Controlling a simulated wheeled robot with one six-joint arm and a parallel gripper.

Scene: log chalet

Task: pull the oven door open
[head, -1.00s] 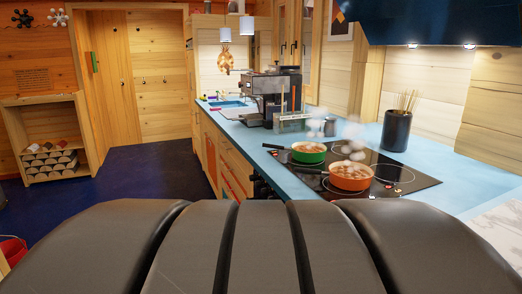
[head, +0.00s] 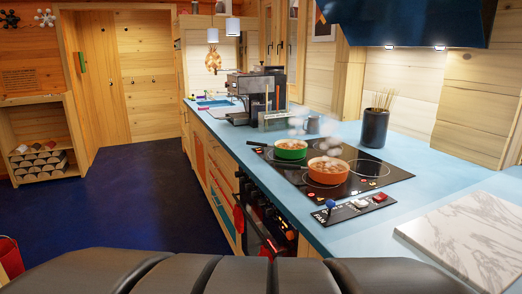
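The oven (head: 262,228) is set into the counter front below the cooktop, in the lower middle of the head view. I see its dark front at a steep angle, with knobs along the top. Something red hangs at its left edge. The door looks shut, but its lower part is hidden behind dark rounded shapes at the bottom of the picture, which look like my own body. My gripper is not in view.
An orange pan (head: 327,171) and a green pan (head: 291,150) steam on the black cooktop (head: 372,168). A marble board (head: 468,238) lies at the right on the blue counter (head: 335,237). The dark blue floor (head: 150,200) left of the cabinets is clear.

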